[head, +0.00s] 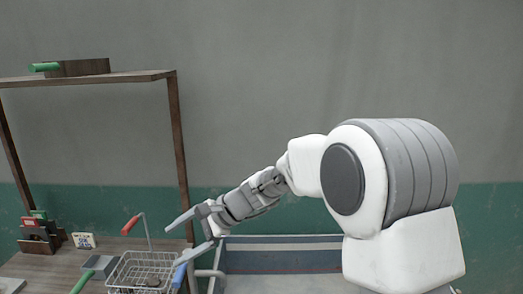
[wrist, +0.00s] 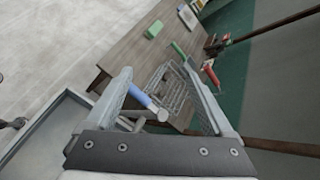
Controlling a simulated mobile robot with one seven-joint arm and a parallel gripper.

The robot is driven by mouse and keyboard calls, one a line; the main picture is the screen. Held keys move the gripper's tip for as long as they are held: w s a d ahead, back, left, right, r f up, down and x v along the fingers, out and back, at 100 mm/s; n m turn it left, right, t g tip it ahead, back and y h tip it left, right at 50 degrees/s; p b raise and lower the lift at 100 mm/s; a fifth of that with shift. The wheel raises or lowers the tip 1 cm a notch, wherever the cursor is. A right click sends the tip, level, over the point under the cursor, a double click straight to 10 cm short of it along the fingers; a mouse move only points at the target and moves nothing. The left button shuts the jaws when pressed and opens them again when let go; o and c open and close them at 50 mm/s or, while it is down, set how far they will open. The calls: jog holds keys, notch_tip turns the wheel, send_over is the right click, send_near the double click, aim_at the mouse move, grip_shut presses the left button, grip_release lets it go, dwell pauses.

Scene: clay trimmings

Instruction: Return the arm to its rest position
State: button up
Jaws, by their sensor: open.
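My gripper (head: 188,237) is open, its two fingers spread apart above and beside the right end of the wire basket in the head view. In the wrist view my gripper (wrist: 160,88) also shows open, with nothing between its fingers and the basket beyond them. My arm reaches from the right side of the head view down and left toward the table's right edge.
The wire basket (head: 128,269) has red and blue handle grips and stands on the wooden table (head: 65,262). A shelf (head: 120,76) on posts rises above. A grey tray or cart (head: 280,262) lies right of the table. The wall behind is bare.

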jog(key=s+d+f+n+t+h+b, duration=0.1)
jog(key=s+d+n+t+h+b, duration=0.1)
jog(key=s+d, duration=0.5)
jog(key=s+d+f+n+t+h+b, duration=0.1)
jog(key=s+d+n+t+h+b, duration=0.1)
jog(key=s+d, duration=0.6)
jog(key=s+d+f+n+t+h+b, duration=0.1)
jog(key=s+d+n+h+b, duration=0.3)
jog(key=d, duration=1.3)
jog(key=s+n+h, duration=0.1)
jog(key=s+h, duration=0.1)
jog(key=s, duration=0.1)
jog(key=shift+s+d+f+t+h, duration=0.2)
jog(key=shift+s+f+t+h, duration=0.1)
jog(key=shift+s+t, duration=0.1)
